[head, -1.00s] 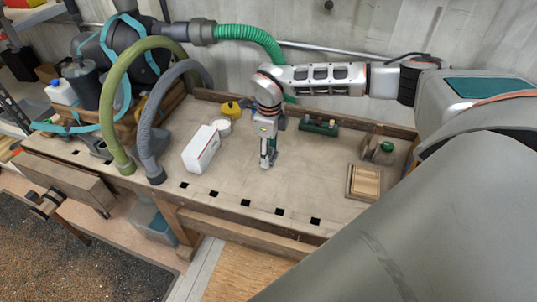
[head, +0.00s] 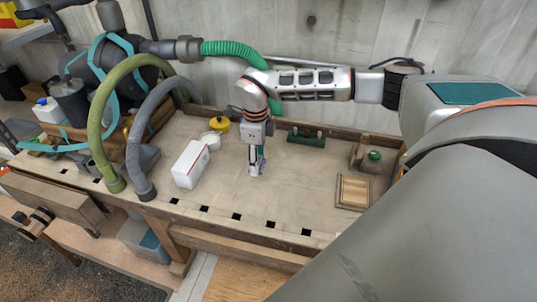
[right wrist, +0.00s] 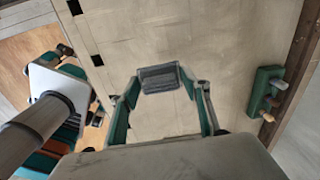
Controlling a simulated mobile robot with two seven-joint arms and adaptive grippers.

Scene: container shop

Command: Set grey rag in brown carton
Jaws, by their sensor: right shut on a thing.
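My right gripper (head: 257,168) is over the middle of the wooden workbench (head: 225,190), pointing down. In the right wrist view its two green fingers (right wrist: 160,84) are closed on a small grey folded thing, the grey rag (right wrist: 160,78), held at the fingertips. In the head view the rag is too small to make out. I cannot pick out a brown carton for sure; a shallow brown box-like tray (head: 352,192) lies on the bench to the right of the gripper. My left gripper is not in view.
A white box (head: 190,163), a white roll (head: 211,140) and a yellow item (head: 220,125) stand left of the gripper. A green holder (head: 306,138) is behind it. Green and grey hoses (head: 107,130) rise at left. Bare bench lies between gripper and tray.

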